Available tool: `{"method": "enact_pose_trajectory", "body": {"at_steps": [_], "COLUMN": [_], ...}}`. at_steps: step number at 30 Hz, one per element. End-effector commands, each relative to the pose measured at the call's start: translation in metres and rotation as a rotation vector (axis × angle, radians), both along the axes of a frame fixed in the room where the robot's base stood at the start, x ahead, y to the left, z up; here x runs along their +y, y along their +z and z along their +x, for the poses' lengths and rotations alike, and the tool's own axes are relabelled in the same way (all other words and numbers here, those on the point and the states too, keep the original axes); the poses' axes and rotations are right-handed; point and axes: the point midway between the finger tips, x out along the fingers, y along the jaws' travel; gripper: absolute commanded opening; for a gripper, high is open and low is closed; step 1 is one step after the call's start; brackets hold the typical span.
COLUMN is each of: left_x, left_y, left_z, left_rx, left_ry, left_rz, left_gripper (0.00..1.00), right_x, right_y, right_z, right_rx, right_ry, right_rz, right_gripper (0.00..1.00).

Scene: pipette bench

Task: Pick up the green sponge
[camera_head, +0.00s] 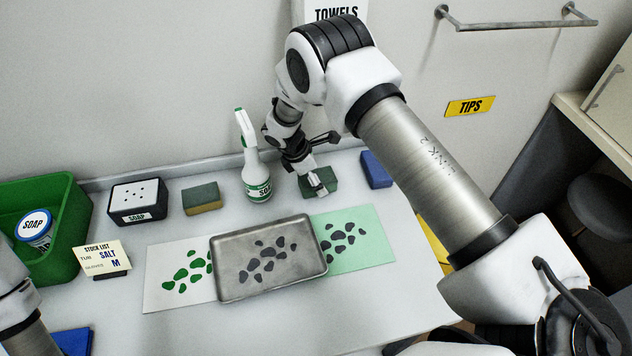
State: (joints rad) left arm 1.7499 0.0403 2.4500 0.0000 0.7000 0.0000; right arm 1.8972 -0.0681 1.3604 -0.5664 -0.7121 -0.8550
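A dark green sponge (331,184) lies on the bench behind the metal tray, to the right of the spray bottle. My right gripper (317,182) reaches down from above, with its fingertips at the green sponge and covering part of it. Whether the fingers are closed on the sponge or only over it cannot be told. A second sponge (201,198), green on top and yellow below, lies left of the spray bottle. My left arm shows only at the lower left edge, and its gripper is out of view.
A spray bottle (256,178) stands close left of my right gripper. A blue block (376,169) lies to its right. A metal tray (233,288) lies in front. A soap box (137,202) and green bin (72,226) stand at left. The wall is close behind.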

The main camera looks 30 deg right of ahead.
Motion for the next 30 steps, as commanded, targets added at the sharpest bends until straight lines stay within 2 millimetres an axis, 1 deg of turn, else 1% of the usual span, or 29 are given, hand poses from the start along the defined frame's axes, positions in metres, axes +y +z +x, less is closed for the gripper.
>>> {"method": "enact_pose_trajectory", "body": {"at_steps": [3,5,6,8,9,17,20,22,23,26,30], "left_x": [0.0,0.0,0.0,0.0,0.0,0.0,0.0,0.0,0.0,0.0,0.0], "left_y": [0.0,0.0,0.0,0.0,0.0,0.0,0.003,0.007,0.004,-0.004,-0.014], "left_z": [0.0,0.0,0.0,0.0,0.0,0.0,0.0,0.0,0.0,0.0,0.0], "left_rx": [0.0,0.0,0.0,0.0,0.0,0.0,0.0,0.0,0.0,0.0,0.0], "left_ry": [0.0,0.0,0.0,0.0,0.0,0.0,0.0,0.0,0.0,0.0,0.0], "left_rz": [0.0,0.0,0.0,0.0,0.0,0.0,0.0,0.0,0.0,0.0,0.0], "left_gripper": [0.4,0.4,0.4,0.4,0.4,0.4,0.4,0.4,0.4,0.4,0.4], "right_x": [0.0,0.0,0.0,0.0,0.0,0.0,0.0,0.0,0.0,0.0,0.0], "right_y": [0.0,0.0,0.0,0.0,0.0,-0.001,0.002,0.007,0.007,0.016,0.039], "right_z": [0.0,0.0,0.0,0.0,0.0,0.0,0.0,0.0,0.0,0.001,0.001], "right_rx": [0.0,0.0,0.0,0.0,0.0,0.0,0.0,0.0,-0.001,-0.002,-0.005], "right_ry": [-0.001,-0.001,-0.001,-0.001,0.0,0.0,0.0,0.0,-0.001,-0.002,0.0], "right_rz": [0.0,0.0,0.0,0.0,0.0,0.001,0.001,0.001,0.001,0.0,0.0], "right_gripper": [0.92,0.7,0.56,0.35,0.28,0.28,0.28,0.28,0.28,0.28,0.28]}}
